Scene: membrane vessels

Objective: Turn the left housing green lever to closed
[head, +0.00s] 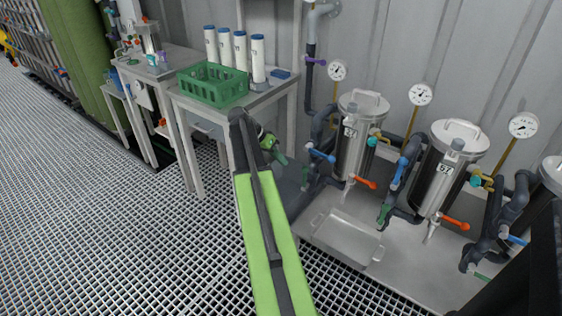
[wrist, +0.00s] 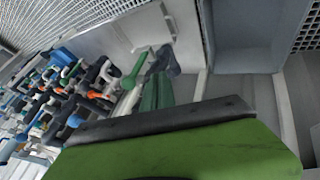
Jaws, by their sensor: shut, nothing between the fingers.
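The left housing (head: 353,140) is a steel vessel with a domed lid, right of my gripper in the head view. Its green lever (head: 306,174) hangs down on the dark pipe at its lower left. In the wrist view a bright green lever (wrist: 133,72) shows beside dark pipework. My gripper (head: 283,160) is shut and empty, a little left of the lever in the head view. In the wrist view my gripper (wrist: 154,84) is close to the lever; I cannot tell whether they touch.
A middle housing (head: 438,170) with blue and orange levers stands to the right. A steel tray (head: 345,240) sits on the low platform in front. A table to the left holds a green crate (head: 213,88) and white cylinders (head: 240,50). Grating floor lies open at left.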

